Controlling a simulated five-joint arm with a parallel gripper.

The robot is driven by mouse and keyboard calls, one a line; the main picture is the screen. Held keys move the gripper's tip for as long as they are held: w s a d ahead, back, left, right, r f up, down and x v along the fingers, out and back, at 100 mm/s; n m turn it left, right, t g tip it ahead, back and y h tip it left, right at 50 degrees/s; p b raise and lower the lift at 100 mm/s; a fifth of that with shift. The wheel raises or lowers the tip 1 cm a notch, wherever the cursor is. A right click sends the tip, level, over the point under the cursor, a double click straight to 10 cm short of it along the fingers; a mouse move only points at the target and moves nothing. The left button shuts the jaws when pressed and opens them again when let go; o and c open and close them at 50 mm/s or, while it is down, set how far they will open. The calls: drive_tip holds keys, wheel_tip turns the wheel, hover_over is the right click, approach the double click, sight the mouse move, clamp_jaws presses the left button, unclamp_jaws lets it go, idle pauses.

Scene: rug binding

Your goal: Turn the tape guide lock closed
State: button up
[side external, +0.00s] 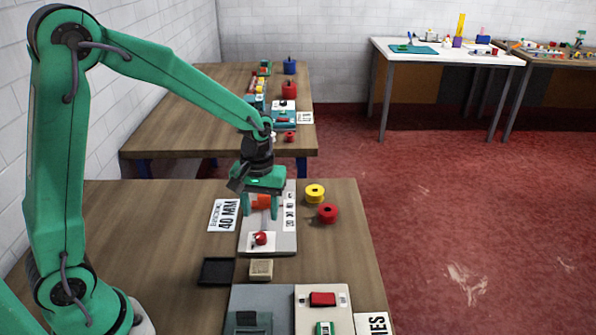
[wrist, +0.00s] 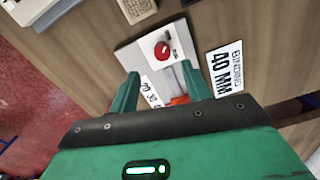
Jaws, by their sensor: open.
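A red round knob (side external: 261,238), which looks like the guide lock, sits on a white square at the near end of a pale grey plate (side external: 280,243). It also shows in the wrist view (wrist: 162,50), with a pale mark on it. An orange-red block (side external: 262,201), seemingly the tape guide, is on the same plate beside a number scale (side external: 289,212). It is partly hidden by my gripper in the wrist view (wrist: 179,100). My gripper (side external: 261,210) is open and empty, pointing down above the plate. In the wrist view the knob lies beyond its fingertips (wrist: 160,76), untouched.
A card reading "BINDING 40 MM" (side external: 224,215) lies left of the plate. Yellow (side external: 315,193) and red (side external: 328,213) rolls stand to its right. A black tray (side external: 216,271), a tan block (side external: 261,269) and grey panels (side external: 258,300) lie nearer the camera.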

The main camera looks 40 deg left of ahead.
sight(261, 236)
drive_tip(key=shift+s+a+f, duration=0.1)
drive_tip(key=shift+a+f, duration=0.05)
drive_tip(key=shift+f, duration=3.65)
drive_tip(key=c, duration=1)
